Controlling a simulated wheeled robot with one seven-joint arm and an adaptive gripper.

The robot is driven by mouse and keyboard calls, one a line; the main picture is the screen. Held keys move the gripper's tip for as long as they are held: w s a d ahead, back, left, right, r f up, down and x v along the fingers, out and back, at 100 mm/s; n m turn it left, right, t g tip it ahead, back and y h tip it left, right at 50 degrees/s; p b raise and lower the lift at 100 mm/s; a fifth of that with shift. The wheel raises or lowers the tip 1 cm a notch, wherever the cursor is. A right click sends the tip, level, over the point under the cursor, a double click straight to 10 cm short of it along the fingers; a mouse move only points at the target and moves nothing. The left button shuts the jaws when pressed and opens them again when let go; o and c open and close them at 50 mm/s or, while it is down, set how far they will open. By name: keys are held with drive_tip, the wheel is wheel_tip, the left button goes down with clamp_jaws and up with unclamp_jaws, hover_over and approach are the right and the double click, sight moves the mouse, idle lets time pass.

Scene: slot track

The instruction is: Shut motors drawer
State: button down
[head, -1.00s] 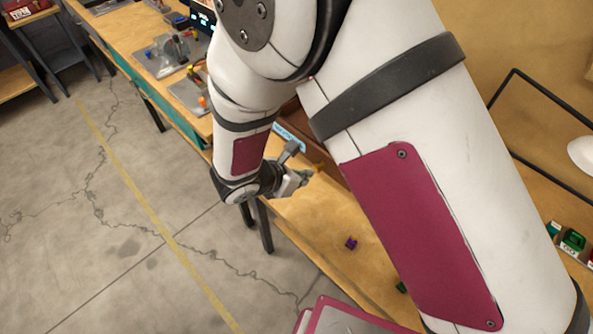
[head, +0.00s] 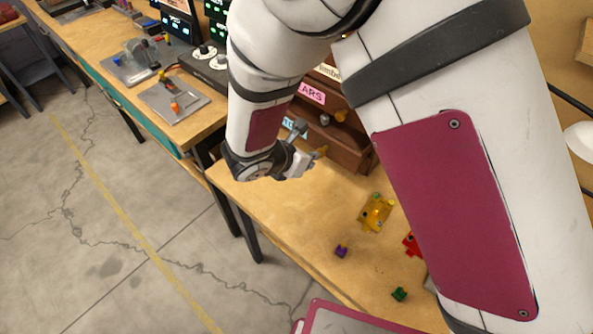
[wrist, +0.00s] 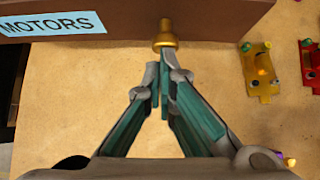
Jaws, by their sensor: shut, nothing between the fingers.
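The motors drawer has a brown front (wrist: 215,22) with a blue MOTORS label (wrist: 52,32) and a brass knob (wrist: 165,37) in the wrist view. My gripper (wrist: 164,78) is shut and empty, its fingertips right at the knob; I cannot tell whether they touch it. In the head view my gripper (head: 312,158) is in front of the low drawer of a brown cabinet (head: 345,150). My wrist hides much of that drawer and most of its blue label (head: 294,126). How far the drawer stands out is not clear.
A higher drawer carries a pink label (head: 312,93). On the wooden bench (head: 290,215) lie a yellow part (head: 375,213), a red part (head: 411,243), a purple piece (head: 341,251) and a green piece (head: 399,294). The bench's front left is clear.

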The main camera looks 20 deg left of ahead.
sight(325, 144)
drive_tip(key=w, duration=0.2)
drive_tip(key=w+d+b, duration=0.1)
drive_tip(key=w, duration=0.1)
drive_tip(key=w+d+b, duration=0.1)
drive_tip(key=w, duration=0.1)
drive_tip(key=shift+d, duration=0.25)
drive_tip(key=shift+w+d, duration=0.15)
drive_tip(key=shift+w, duration=0.2)
drive_tip(key=shift+r, duration=0.1)
